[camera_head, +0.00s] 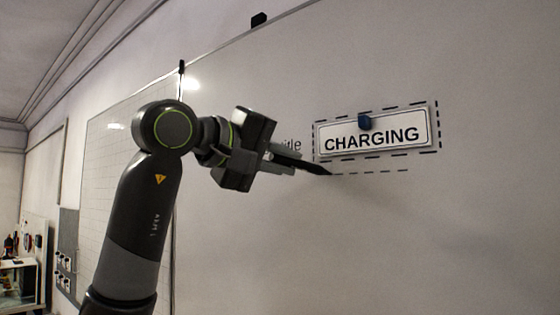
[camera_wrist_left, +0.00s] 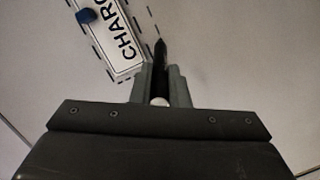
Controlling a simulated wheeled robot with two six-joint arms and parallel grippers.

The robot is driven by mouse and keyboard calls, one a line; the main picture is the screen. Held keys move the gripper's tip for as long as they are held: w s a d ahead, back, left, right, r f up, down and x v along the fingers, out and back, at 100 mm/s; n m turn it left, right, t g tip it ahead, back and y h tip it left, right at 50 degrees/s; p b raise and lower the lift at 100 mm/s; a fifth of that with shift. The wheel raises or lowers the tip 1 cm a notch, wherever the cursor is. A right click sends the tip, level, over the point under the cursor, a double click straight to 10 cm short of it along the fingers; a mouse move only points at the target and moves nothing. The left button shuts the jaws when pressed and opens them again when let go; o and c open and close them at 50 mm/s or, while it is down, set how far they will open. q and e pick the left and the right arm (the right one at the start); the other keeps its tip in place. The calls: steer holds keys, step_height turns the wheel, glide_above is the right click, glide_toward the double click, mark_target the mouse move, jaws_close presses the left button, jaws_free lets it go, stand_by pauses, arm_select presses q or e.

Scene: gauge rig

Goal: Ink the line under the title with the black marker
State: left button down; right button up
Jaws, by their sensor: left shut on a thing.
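My left gripper (camera_head: 287,162) is shut on the black marker (camera_head: 317,168), whose tip points at the left end of a dashed line (camera_head: 372,171) on the whiteboard (camera_head: 480,230). Whether the tip touches the board I cannot tell. The line runs under the title plate (camera_head: 376,134), which reads CHARGING and sits inside a dashed outline. A blue magnet (camera_head: 364,122) is on the plate's upper edge. In the left wrist view, the marker (camera_wrist_left: 161,62) sticks out between the fingers (camera_wrist_left: 160,88), beside the plate (camera_wrist_left: 117,45). My right gripper is not in view.
Printed text, partly hidden behind my gripper, stands left of the plate. A gridded board (camera_head: 105,165) is at the left, with a shelf (camera_head: 20,270) of small items farther back. The whiteboard is clear below the dashed line.

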arm_select(q)
steer(key=shift+s+d+b, duration=2.35)
steer(key=shift+s+d, duration=2)
steer(key=shift+d, duration=1.75)
steer(key=shift+w+a+r+p, duration=0.1)
steer(key=shift+w+a+p, duration=0.35)
steer(key=shift+w+a, duration=1.25)
steer(key=shift+w+a+p, duration=0.4)
steer(key=shift+w+a, duration=0.75)
steer(key=shift+a, duration=1.05)
steer(key=shift+w+a+r+p, duration=0.1)
steer(key=shift+w+a+p, duration=0.35)
steer(key=shift+w+a, duration=1.25)
steer(key=shift+a+f, duration=0.2)
steer(key=shift+a, duration=0.55)
